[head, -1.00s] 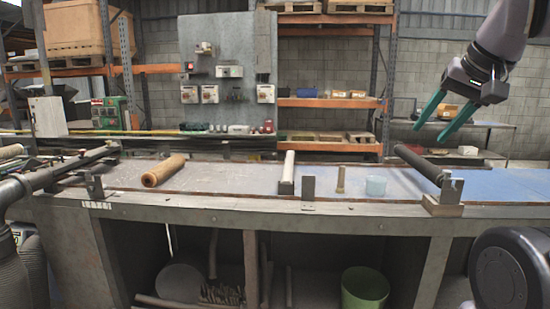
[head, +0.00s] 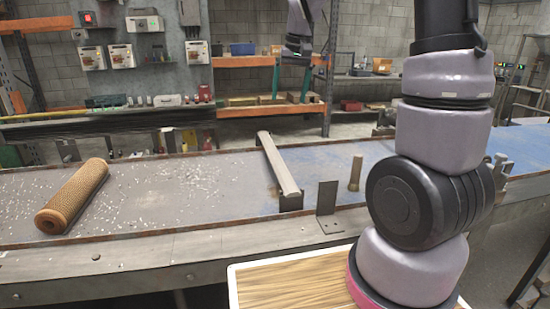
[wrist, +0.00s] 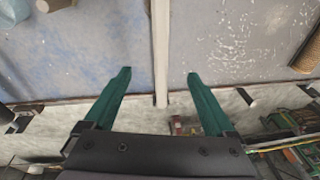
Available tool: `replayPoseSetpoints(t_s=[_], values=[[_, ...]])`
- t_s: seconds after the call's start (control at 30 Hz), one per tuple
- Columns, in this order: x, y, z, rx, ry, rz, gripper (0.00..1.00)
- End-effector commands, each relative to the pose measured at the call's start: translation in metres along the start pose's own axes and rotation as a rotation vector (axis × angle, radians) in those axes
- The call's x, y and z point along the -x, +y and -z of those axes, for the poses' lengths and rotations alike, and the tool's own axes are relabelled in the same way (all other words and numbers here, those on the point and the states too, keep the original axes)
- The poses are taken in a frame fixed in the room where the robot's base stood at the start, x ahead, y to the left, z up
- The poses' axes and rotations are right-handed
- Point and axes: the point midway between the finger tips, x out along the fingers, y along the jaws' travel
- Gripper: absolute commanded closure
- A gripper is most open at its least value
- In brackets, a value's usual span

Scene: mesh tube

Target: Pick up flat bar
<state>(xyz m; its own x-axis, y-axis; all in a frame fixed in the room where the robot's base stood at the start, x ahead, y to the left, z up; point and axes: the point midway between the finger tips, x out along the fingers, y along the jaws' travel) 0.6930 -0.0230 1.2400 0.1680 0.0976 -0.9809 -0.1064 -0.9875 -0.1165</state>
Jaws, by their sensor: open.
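The flat bar (head: 279,168) is a long pale strip on the bench, running front to back, its near end on a small dark support. In the wrist view the flat bar (wrist: 160,45) stands upright in the picture, midway between my fingers. My gripper (head: 290,90) is above and beyond the bar's far end in the head view, its two green fingers pointing down. In the wrist view my gripper (wrist: 159,73) is open, one finger on each side of the bar, with gaps on both sides. Neither finger appears to touch it; the height between them is hard to tell.
A tan mesh tube (head: 73,196) lies at the left. A metal angle bracket (head: 328,198) and a wooden peg (head: 356,172) stand right of the bar.

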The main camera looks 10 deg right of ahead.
Motion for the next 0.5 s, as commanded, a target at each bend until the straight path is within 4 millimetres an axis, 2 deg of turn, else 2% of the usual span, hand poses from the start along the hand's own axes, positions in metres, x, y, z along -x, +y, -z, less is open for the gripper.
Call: replayPoseSetpoints(t_s=[0.03, 0.2, 0.33, 0.5], values=[[-0.022, -0.005, 0.011, 0.018, -0.034, -0.019, 0.10], [-0.079, -0.016, 0.037, 0.075, -0.112, -0.070, 0.10], [-0.108, -0.020, 0.047, 0.102, -0.147, -0.096, 0.10], [-0.128, -0.021, 0.050, 0.116, -0.165, -0.109, 0.10]])
